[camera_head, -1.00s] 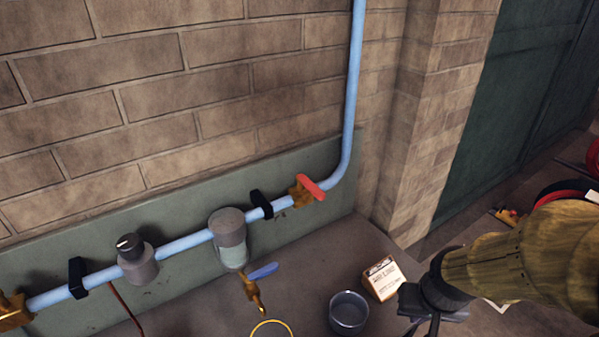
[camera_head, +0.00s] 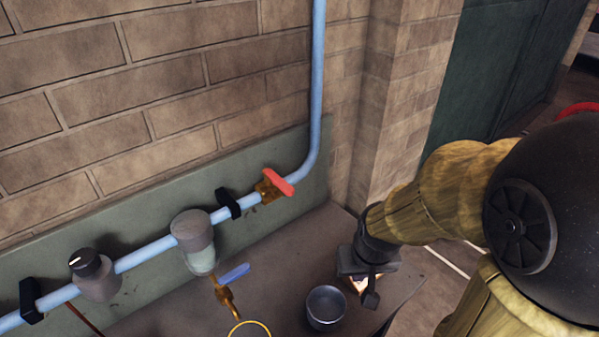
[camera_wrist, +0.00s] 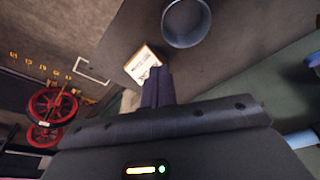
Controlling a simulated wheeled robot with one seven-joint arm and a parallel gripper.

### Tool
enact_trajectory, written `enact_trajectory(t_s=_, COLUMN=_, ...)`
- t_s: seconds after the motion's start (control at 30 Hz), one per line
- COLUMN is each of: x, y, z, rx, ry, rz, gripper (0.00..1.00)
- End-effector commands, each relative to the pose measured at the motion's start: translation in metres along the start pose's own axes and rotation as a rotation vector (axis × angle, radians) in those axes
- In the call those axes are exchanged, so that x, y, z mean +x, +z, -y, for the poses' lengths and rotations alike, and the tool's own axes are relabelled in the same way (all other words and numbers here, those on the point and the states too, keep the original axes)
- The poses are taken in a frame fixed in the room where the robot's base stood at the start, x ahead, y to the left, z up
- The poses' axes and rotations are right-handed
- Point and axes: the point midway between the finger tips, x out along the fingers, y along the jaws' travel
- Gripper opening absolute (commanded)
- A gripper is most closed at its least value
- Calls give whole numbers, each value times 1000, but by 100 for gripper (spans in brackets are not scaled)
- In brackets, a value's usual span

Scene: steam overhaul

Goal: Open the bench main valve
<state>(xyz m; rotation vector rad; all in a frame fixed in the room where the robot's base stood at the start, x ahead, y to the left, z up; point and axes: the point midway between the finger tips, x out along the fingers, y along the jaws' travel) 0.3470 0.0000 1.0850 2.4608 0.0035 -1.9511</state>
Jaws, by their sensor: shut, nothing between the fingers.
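The bench main valve appears to be the brass valve with a red lever handle (camera_head: 277,182) on the blue pipe (camera_head: 145,254), near where the pipe bends upward. Its lever lies at an angle across the pipe. My gripper (camera_head: 369,297) is to the right of and below the valve in the head view, above the bench (camera_head: 285,240) beside the metal cup. It is apart from the valve. In the wrist view my gripper's fingers (camera_wrist: 158,75) are together and hold nothing. The red lever is not seen in the wrist view.
A metal cup (camera_head: 325,307) stands on the bench; it also shows in the wrist view (camera_wrist: 186,22). A small card box (camera_wrist: 143,62) is by my fingers. A blue-handled drain valve (camera_head: 232,274) hangs below the grey filter (camera_head: 193,240). Red wheels (camera_wrist: 52,106) are at left in the wrist view.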

Motion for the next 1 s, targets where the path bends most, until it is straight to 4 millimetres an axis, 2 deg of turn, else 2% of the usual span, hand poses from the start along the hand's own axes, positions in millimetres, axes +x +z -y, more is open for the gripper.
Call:
enact_trajectory(t_s=0.17, x=-11, y=-25, z=1, rx=-33, ry=-22, rz=29, gripper=0)
enact_trajectory(t_s=0.27, x=-24, y=-53, z=1, rx=-74, ry=-61, rz=62, gripper=0)
enact_trajectory(t_s=0.47, x=-59, y=-120, z=5, rx=-206, ry=-223, rz=108, gripper=0)
enact_trajectory(t_s=0.7, x=-115, y=-197, z=12, rx=-432, ry=-494, rz=50, gripper=0)
enact_trajectory(t_s=0.83, x=-142, y=-225, z=13, rx=-549, ry=-613, rz=-15, gripper=0)
enact_trajectory(t_s=1.0, x=-156, y=-237, z=13, rx=-620, ry=-676, rz=-60, gripper=0)
